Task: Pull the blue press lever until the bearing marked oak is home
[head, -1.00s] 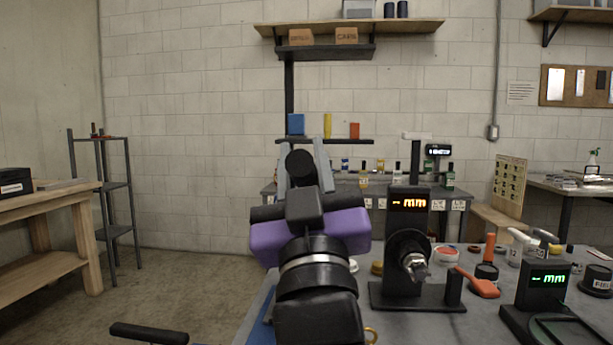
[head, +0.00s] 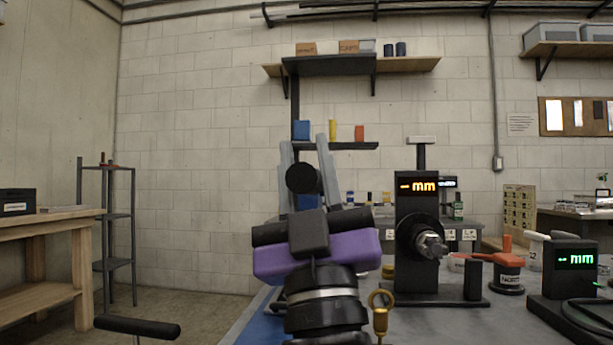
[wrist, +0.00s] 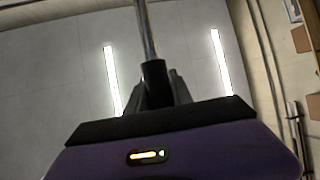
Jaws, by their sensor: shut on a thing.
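My gripper (head: 305,178), beyond its purple body, is shut on a round black grip (head: 302,180). Light grey fingers stand on both sides of the grip. In the wrist view, the black grip (wrist: 156,82) sits between the fingers, and a bare steel rod (wrist: 146,28) runs on from it. A patch of blue (head: 308,201) shows behind the fingers; I cannot tell if it is part of the press. I see no bearing marked oak.
A black stand with an orange "mm" display (head: 418,215) is close on the right of my gripper. A green-lit display unit (head: 575,262) is farther right on the bench. A brass ring-topped piece (head: 380,315) is near my wrist.

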